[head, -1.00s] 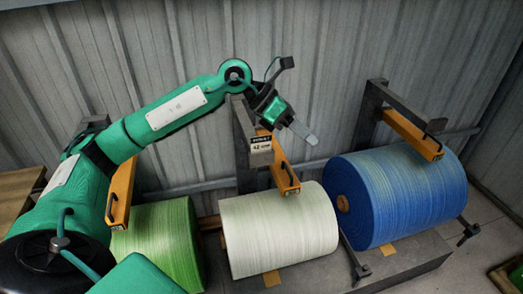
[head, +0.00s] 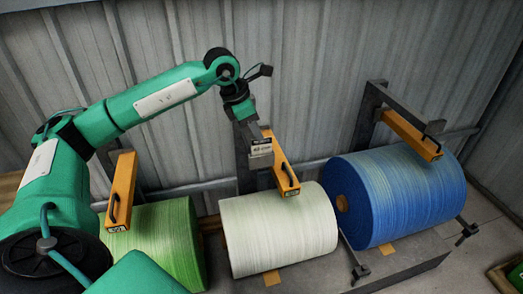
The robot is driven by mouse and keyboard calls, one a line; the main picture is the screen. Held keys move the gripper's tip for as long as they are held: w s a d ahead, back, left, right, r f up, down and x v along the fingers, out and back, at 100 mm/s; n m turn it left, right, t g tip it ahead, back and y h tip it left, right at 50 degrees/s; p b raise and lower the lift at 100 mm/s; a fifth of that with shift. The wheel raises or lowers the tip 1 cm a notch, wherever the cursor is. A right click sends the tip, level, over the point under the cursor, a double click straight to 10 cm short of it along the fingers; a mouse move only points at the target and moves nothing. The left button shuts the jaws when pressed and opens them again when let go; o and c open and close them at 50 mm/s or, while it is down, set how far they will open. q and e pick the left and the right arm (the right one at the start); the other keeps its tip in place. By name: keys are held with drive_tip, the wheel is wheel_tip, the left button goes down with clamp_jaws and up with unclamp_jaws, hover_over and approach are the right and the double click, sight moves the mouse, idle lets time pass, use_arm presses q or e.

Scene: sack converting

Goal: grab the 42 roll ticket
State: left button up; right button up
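The 42 roll ticket (head: 261,149) is a small pale card with a dark top band. It hangs upright at the dark post and orange arm above the white roll (head: 279,233). My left gripper (head: 246,117) is just above and slightly left of the ticket, pointing down. Its fingers are hard to make out against the dark post, so I cannot tell their opening or whether they touch the ticket. My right gripper is not in view.
A green roll (head: 160,240) lies at the left and a blue roll (head: 400,200) at the right. Orange arms (head: 412,135) on dark posts overhang the rolls. A corrugated metal wall (head: 310,60) stands close behind.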

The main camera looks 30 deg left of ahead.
sight(262, 152)
use_arm(q)
drive_tip(key=p+x, duration=0.2)
drive_tip(key=x, duration=0.3)
drive_tip(key=shift+s, duration=0.1)
drive_tip(key=shift+f, duration=0.3)
clamp_jaws()
